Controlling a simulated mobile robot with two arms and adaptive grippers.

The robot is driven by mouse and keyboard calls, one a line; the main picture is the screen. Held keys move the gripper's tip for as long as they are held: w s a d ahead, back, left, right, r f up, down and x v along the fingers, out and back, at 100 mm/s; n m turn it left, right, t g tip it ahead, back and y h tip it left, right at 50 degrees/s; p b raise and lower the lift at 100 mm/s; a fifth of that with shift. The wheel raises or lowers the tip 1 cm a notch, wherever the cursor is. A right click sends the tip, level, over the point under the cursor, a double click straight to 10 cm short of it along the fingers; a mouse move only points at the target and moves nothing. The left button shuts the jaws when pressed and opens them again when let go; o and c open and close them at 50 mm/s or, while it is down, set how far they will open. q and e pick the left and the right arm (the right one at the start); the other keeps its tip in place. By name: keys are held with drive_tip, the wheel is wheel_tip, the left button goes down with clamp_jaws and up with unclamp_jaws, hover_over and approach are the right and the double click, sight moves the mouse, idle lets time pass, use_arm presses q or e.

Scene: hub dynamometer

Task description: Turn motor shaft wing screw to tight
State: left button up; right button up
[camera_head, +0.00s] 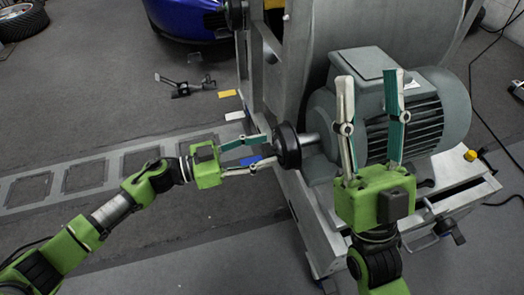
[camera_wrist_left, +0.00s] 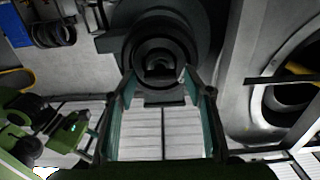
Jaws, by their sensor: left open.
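The grey motor (camera_head: 440,110) sits on the metal stand, its shaft (camera_head: 309,138) pointing left into a round black hub (camera_head: 287,146). My left gripper (camera_head: 262,150) is open, its fingertips just left of the hub's face. In the left wrist view the fingers (camera_wrist_left: 160,84) stand apart on either side of the hub's dark centre (camera_wrist_left: 160,62). I cannot make out the wing screw clearly; the dark centre is too shadowed to tell its shape or contact with the fingers. My right gripper (camera_head: 369,86) is open and empty, pointing up in front of the motor.
The metal stand (camera_head: 325,215) carries the motor, with a big drum (camera_head: 385,25) behind it. A small dark tool-like item (camera_head: 180,88) lies on the floor at the back left. A blue car (camera_head: 190,18) is behind. The floor left of the stand is mostly clear.

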use_arm(q)
drive_tip(key=shift+w+d, duration=0.1)
drive_tip(key=shift+d, duration=0.1)
drive_tip(key=c, duration=1.1)
